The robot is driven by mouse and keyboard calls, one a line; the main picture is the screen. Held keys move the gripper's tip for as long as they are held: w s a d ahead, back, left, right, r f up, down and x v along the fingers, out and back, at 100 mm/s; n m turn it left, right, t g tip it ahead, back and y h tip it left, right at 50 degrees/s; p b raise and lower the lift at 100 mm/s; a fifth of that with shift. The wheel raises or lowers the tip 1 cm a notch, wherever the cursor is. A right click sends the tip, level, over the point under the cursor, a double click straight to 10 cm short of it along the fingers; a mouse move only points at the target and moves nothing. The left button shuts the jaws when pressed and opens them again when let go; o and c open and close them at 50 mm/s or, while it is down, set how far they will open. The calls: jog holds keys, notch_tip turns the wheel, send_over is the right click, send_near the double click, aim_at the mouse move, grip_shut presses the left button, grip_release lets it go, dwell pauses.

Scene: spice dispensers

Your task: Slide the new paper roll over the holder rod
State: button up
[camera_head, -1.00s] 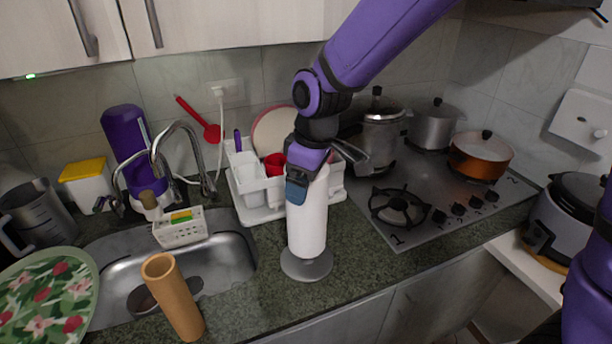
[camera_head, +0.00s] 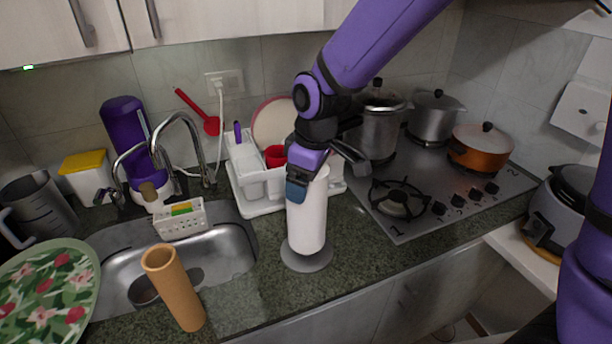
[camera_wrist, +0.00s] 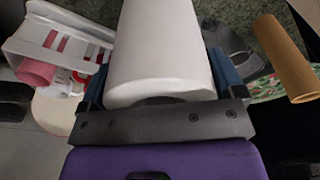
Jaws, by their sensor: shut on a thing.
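My gripper (camera_head: 322,172) is shut on the upper part of a white paper roll (camera_head: 308,222), with its fingers on either side. The roll is upright, and its lower end is over the round grey base of the holder (camera_head: 307,262). I cannot tell whether it touches the base. The holder rod is hidden, so I cannot see how far the roll is around it. The wrist view shows the roll (camera_wrist: 163,45) between the blue fingertips. A bare brown cardboard tube (camera_head: 173,287) stands on the counter by the sink, left of the holder.
A white dish rack (camera_head: 262,212) stands just behind the roll. The sink (camera_head: 225,250) is on the left, with a floral plate (camera_head: 45,300) beside it. The stove (camera_head: 425,215) with pots is on the right. Counter in front of the holder is clear.

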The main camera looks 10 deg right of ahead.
jog(key=o, duration=1)
jog(key=shift+c, duration=0.2)
notch_tip(320, 180, up, 11)
jog(key=d, duration=0.1)
jog(key=shift+s+d+f, duration=0.15)
jog(key=shift+s+d, duration=0.1)
jog(key=shift+s, duration=0.15)
jog(key=s+d+r+m+t, duration=0.1)
jog(key=s+d+r+m, duration=0.1)
jog(key=s+d+m, duration=0.2)
jog(key=s+d+r+m+t+h, duration=0.1)
jog(key=s+d+r+m+t, duration=0.1)
jog(key=s+d, duration=0.6)
jog(key=s+d+r+m+t, duration=0.1)
jog(key=s+d+r+m, duration=0.3)
jog(key=d, duration=0.7)
jog(key=shift+s+d+m+h, duration=0.15)
jog(key=shift+s+m+h, duration=0.15)
jog(key=shift+s+m, duration=0.75)
